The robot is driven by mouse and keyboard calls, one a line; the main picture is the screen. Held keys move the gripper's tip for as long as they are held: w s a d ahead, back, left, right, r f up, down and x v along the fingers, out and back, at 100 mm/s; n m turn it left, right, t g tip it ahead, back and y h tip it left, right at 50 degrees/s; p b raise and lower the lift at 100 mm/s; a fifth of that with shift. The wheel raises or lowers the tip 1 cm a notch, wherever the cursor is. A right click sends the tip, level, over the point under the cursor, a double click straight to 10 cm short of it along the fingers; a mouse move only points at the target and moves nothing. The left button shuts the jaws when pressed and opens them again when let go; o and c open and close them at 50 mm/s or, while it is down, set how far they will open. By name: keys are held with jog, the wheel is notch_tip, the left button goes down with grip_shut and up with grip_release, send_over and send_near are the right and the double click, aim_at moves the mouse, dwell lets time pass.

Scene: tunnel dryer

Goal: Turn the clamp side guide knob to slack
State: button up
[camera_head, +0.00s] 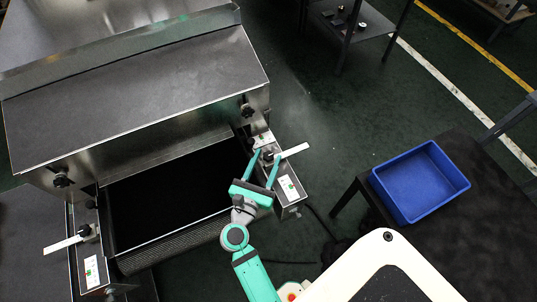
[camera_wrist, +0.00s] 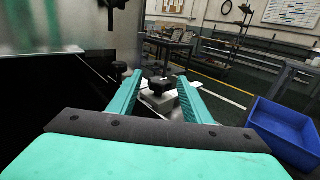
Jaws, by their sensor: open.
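A black knob (camera_head: 268,156) sits on the metal side block at the dryer's right, beside a white bar (camera_head: 292,151). My gripper (camera_head: 266,160) is open, with its two teal fingers reaching toward this knob from the near side. In the wrist view the same knob (camera_wrist: 159,84) shows between the fingertips (camera_wrist: 160,80), seemingly just beyond them. I cannot tell whether either finger touches it. A similar black knob (camera_head: 86,231) with a white bar (camera_head: 62,245) sits on the left side block. No name label on either knob is readable.
The dryer's metal hood (camera_head: 140,95) carries more black knobs at its front corners, one (camera_head: 247,110) close behind my gripper. The dark belt (camera_head: 170,190) lies left of my gripper. A blue bin (camera_head: 420,182) stands on a dark table at right. Green floor lies between.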

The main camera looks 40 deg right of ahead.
jog(key=shift+x, duration=1.05)
jog(key=c, duration=1)
jog(key=shift+c, duration=0.2)
